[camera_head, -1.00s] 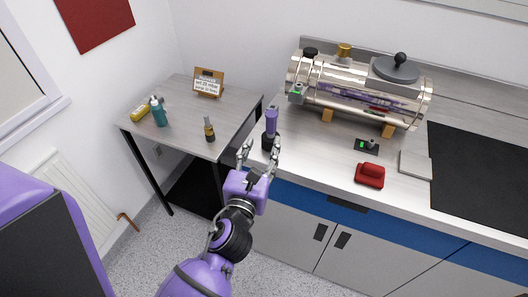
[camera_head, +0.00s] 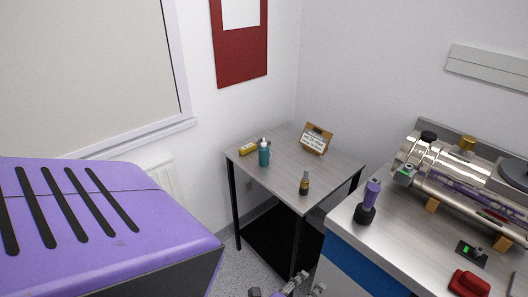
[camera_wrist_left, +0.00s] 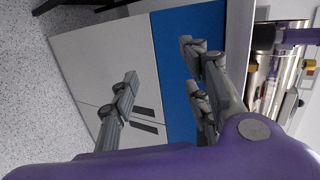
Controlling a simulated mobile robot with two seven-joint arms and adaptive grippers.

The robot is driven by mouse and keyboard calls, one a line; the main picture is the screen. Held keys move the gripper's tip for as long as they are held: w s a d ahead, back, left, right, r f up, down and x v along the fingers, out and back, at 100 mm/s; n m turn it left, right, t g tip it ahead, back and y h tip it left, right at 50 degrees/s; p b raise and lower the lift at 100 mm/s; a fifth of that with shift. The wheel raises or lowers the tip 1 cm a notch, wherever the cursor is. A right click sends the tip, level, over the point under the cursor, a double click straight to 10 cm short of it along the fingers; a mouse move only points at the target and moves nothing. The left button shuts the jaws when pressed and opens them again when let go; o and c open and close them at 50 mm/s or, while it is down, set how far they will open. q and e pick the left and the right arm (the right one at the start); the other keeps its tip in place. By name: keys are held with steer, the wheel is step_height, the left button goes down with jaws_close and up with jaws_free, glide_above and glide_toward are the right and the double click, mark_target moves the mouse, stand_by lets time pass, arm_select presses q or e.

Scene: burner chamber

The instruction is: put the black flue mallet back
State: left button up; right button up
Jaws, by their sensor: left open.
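What looks like the black flue mallet (camera_head: 367,203) stands upright on the left front corner of the counter, black head down and purple handle up. In the left wrist view its black head (camera_wrist_left: 267,38) and part of the handle show at the upper right, beyond my fingers. My left gripper (camera_head: 290,287) shows only by its fingertips at the bottom edge of the head view, below and left of the mallet and apart from it. In the left wrist view the gripper (camera_wrist_left: 160,78) is open and empty, before the cabinet front. My right gripper is not in view.
The side table (camera_head: 320,173) holds a yellow bottle (camera_head: 248,148), a teal bottle (camera_head: 264,153), a dark bottle (camera_head: 305,184) and a sign (camera_head: 316,139). The counter (camera_head: 400,245) carries a metal burner cylinder (camera_head: 455,187), a small black device (camera_head: 471,253) and a red block (camera_head: 468,284).

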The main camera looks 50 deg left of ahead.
arm_select(q)
steer(key=s+f+n+g, duration=0.2)
steer(key=s+f+n, duration=0.3)
steer(key=s+n, duration=0.3)
steer(key=s+f+n+g+h, duration=0.1)
steer(key=s+f+n+g, duration=0.1)
steer(key=s+f+n, duration=0.3)
steer(key=s+n, duration=0.2)
steer(key=n, duration=0.1)
steer(key=shift+s+d+f, duration=0.35)
steer(key=shift+s, duration=0.05)
